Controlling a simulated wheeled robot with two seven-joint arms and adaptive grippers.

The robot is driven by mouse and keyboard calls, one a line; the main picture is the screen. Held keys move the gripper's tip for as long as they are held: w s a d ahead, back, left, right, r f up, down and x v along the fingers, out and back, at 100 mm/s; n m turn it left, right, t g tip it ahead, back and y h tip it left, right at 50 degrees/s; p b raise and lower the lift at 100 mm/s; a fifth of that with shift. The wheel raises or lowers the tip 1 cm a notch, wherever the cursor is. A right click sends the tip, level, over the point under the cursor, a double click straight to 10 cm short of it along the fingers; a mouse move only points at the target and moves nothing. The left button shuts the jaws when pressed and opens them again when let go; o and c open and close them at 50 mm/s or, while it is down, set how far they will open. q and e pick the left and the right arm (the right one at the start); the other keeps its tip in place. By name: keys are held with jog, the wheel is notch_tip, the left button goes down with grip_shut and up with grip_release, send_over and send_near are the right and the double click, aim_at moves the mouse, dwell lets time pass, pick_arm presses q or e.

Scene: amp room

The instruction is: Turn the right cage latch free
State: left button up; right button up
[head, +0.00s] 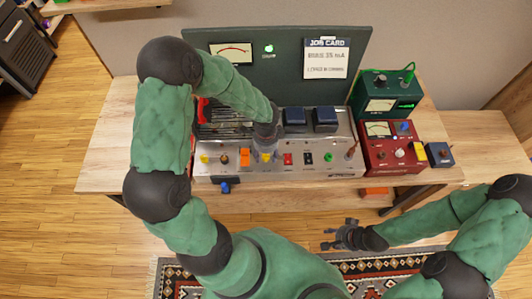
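The amplifier chassis (318,173) stands on the wooden bench, with a dark slotted cage (222,131) on its left part. A red piece (202,111) shows at the cage's left end. The right cage latch cannot be made out; my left arm covers the cage's right end. My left gripper (265,154) points down over the chassis beside that end. Its fingers are too small and hidden to tell whether they are open or touch anything. My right gripper (327,239) is open and empty, in front of the bench, well away from the cage.
A red meter box (388,157) and a green meter box (386,108) stand at right. A job card (326,61) hangs on the back panel.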

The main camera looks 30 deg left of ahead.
pick_arm(q)
jog(key=shift+r, duration=0.1)
notch_tip(320, 180, up, 12)
dwell(0.5)
dwell(0.5)
